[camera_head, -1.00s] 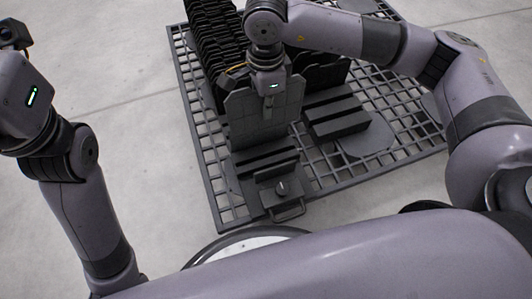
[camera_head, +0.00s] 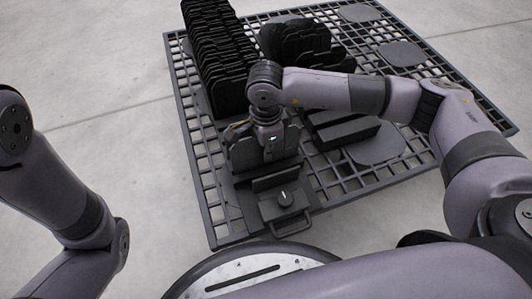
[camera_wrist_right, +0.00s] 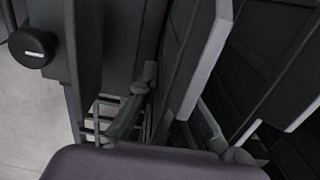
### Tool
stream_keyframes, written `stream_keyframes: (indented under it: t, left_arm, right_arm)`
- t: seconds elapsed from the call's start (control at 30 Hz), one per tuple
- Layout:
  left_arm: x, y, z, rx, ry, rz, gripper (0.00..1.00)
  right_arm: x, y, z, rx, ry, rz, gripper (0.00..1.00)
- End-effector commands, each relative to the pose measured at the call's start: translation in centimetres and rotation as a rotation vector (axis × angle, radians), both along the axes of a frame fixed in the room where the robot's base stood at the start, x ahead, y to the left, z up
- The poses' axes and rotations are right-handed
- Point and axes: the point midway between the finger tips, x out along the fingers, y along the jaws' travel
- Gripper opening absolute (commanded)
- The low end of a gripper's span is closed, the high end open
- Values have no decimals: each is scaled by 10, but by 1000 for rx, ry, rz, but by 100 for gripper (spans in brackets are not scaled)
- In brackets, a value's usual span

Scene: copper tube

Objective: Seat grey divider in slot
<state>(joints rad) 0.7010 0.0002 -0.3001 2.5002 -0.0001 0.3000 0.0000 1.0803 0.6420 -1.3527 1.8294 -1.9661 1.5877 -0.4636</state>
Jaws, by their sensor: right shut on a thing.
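My right gripper (camera_head: 270,148) is shut on the grey divider (camera_head: 247,155), a flat dark panel held upright. The divider stands low at the slotted block (camera_head: 275,180), which has a knob (camera_head: 285,198) and a front handle. Its lower edge is hidden behind the block's front bar, so I cannot tell how deep it sits in the slot. In the right wrist view, panels with pale edges (camera_wrist_right: 207,55) stand close to my fingers, and the knob (camera_wrist_right: 32,48) is at upper left. My left arm shows at the left edge of the head view; its gripper is out of frame.
A grid rack (camera_head: 222,225) carries everything. A long row of dark panels (camera_head: 222,60) stands behind the divider at left, and another dark stack (camera_head: 300,42) at the back. A second slotted block (camera_head: 345,135) is close on the right. Flat pads (camera_head: 402,53) lie farther right.

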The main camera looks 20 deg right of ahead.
Motion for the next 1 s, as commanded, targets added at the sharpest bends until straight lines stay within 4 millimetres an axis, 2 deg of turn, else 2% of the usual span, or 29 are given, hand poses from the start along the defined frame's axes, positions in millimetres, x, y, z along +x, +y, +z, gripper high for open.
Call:
stream_keyframes:
  t: [0.33, 0.37, 0.4, 0.67, 1.0]
  left_arm:
    - [0, 0, -3, 0, -1, 0, 40]
    - [0, 0, -3, 0, -1, 0, 40]
    - [0, 0, -2, 0, -1, 0, 40]
    - [0, 0, -2, 1, -1, 0, 40]
    - [0, 0, 1, 1, -1, -1, 40]
  right_arm:
    - [1, 0, -3, 1, -2, 1, 0]
    - [0, 0, -3, 0, -2, 1, 7]
    - [0, 0, -2, 0, -2, 1, 10]
    - [0, 0, -2, 0, -2, 1, 26]
    - [0, 0, 2, 1, -2, 1, 26]
